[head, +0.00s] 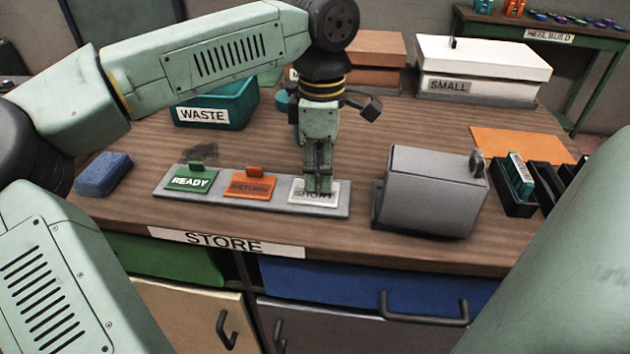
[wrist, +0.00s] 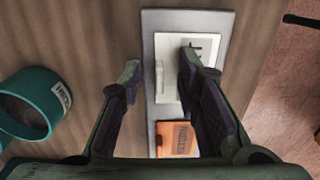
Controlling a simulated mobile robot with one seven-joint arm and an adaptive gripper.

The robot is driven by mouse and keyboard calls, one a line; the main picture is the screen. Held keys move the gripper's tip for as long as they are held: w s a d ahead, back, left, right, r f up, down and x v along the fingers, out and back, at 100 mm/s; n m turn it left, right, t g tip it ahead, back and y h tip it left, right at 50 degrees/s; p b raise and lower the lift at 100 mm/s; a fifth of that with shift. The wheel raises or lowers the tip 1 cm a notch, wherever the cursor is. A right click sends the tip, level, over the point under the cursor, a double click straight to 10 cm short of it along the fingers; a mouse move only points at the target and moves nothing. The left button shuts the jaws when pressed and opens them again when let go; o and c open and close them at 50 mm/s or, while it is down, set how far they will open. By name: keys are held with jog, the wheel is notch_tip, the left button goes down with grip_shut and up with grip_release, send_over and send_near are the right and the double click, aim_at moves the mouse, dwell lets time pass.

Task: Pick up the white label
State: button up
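The white label (head: 327,198), partly readable as "SHORT", lies at the right end of the grey tray (head: 232,204). In the wrist view the white label (wrist: 171,87) shows a raised white tab. My gripper (head: 319,186) points down over the label and hides part of it in the head view. In the wrist view my gripper (wrist: 158,70) is open, with one finger on each side of the tab and visible gaps. Whether the fingertips touch the label is unclear.
On the same tray lie a green READY label (head: 191,183) and an orange RETURN label (head: 249,186). A grey box (head: 430,190) stands close on the right. A blue block (head: 103,174) lies left. A teal WASTE bin (head: 222,105) and a teal cup (wrist: 28,105) are nearby.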

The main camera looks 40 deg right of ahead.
jog(key=shift+c, duration=0.2)
grip_shut()
jog(key=shift+r, duration=0.1)
